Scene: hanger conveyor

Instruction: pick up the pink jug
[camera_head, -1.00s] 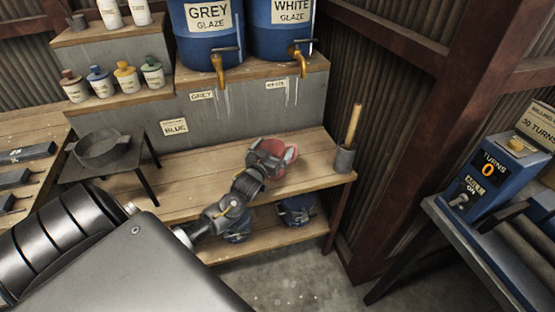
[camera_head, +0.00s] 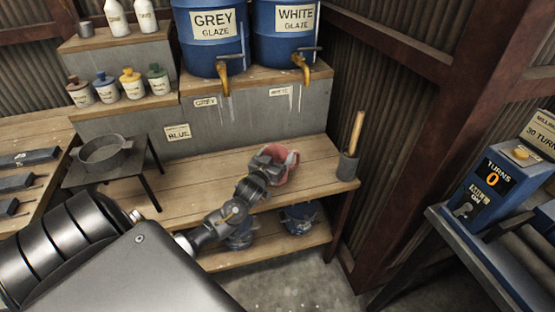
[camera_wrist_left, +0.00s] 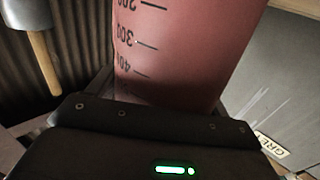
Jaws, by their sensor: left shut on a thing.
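The pink jug (camera_head: 283,160) is at the right part of the wooden bench top, partly hidden behind my left gripper (camera_head: 272,163). In the left wrist view the jug (camera_wrist_left: 180,50) fills the middle, with dark measuring marks and numbers on its side. My left gripper is shut on the jug. I cannot tell whether the jug still touches the bench top. The right gripper is not in view.
The wooden bench (camera_head: 185,200) is mostly clear around the jug. Blue glaze barrels (camera_head: 212,58) with taps stand above. A sieve on a stand (camera_head: 106,153) is at left, a blue counter machine (camera_head: 490,185) at right.

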